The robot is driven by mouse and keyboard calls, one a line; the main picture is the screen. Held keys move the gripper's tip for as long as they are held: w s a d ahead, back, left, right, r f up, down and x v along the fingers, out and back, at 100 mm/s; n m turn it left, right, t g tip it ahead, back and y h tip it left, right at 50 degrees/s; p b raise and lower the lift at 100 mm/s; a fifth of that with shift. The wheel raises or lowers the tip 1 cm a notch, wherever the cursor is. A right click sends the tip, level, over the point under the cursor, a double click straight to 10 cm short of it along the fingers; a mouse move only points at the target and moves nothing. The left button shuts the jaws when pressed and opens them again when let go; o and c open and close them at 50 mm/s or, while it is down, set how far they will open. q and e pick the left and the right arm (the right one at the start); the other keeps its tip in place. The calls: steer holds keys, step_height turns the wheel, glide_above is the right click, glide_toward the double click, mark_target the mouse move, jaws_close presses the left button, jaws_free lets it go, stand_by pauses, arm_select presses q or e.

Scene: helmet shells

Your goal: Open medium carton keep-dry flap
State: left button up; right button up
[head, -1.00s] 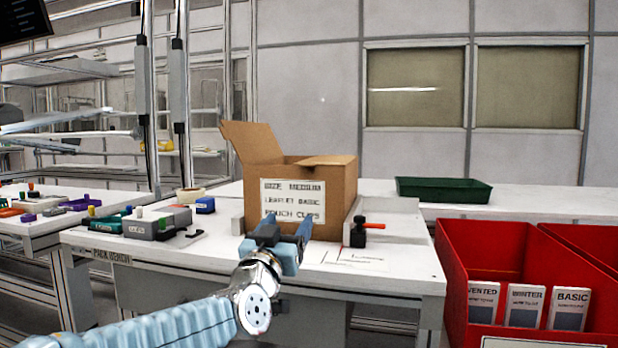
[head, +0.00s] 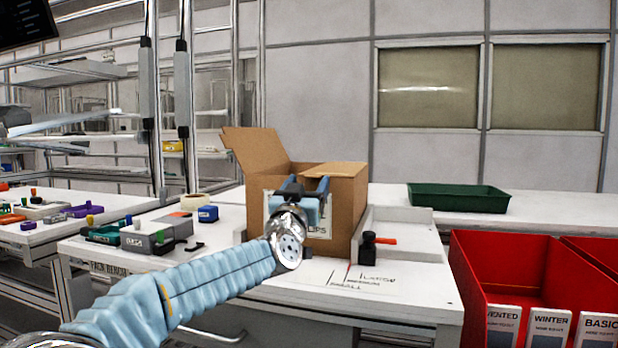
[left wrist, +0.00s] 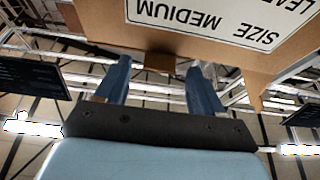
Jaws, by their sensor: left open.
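The medium carton (head: 347,205) is a brown box on the white bench, with a white label on its front. One flap (head: 255,150) stands up and leans out to the left. Another flap (head: 338,168) lies nearly level over the right part of the top. My left gripper (head: 304,184) is open in front of the carton's upper front, hiding much of the label. In the left wrist view the carton's label (left wrist: 215,18) shows upside down, and a small brown piece of cardboard (left wrist: 160,62) appears between the open fingers. I cannot tell whether they touch it. My right gripper is not in view.
A low white fixture (head: 400,235) and a black block with a red handle (head: 370,245) stand right of the carton. A green tray (head: 458,198) sits behind. Small cases (head: 150,240) lie at left.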

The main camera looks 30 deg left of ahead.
arm_select(q)
steer(key=shift+x, duration=0.8)
steer(key=shift+d, duration=0.1)
jaws_close()
